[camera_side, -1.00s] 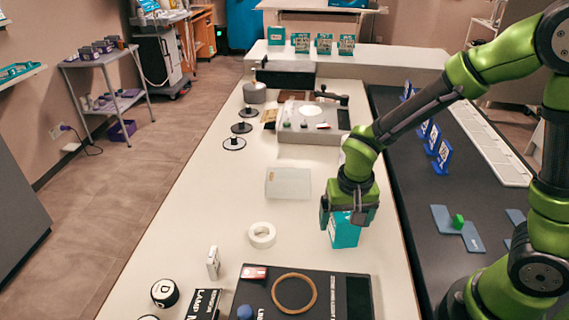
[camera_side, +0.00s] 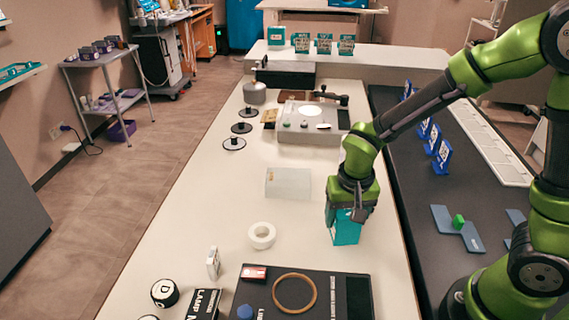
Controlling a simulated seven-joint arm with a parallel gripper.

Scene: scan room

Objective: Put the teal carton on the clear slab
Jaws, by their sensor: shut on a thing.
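The teal carton (camera_side: 345,231) stands on the white table, right of the white tape roll. My gripper (camera_side: 347,212) is over it, with its fingers shut on the carton's upper part. The carton looks upright, and its base appears to be at the table surface, though I cannot tell if it touches. The clear slab (camera_side: 288,183) is a pale, see-through block lying on the table, to the left of and beyond my gripper, with nothing on it.
A white tape roll (camera_side: 262,235) lies between the carton and a small white box (camera_side: 213,262). A dark board with a tan ring (camera_side: 294,293) is in front. Black discs (camera_side: 241,128) and a grey device (camera_side: 312,124) are farther back. The table around the slab is clear.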

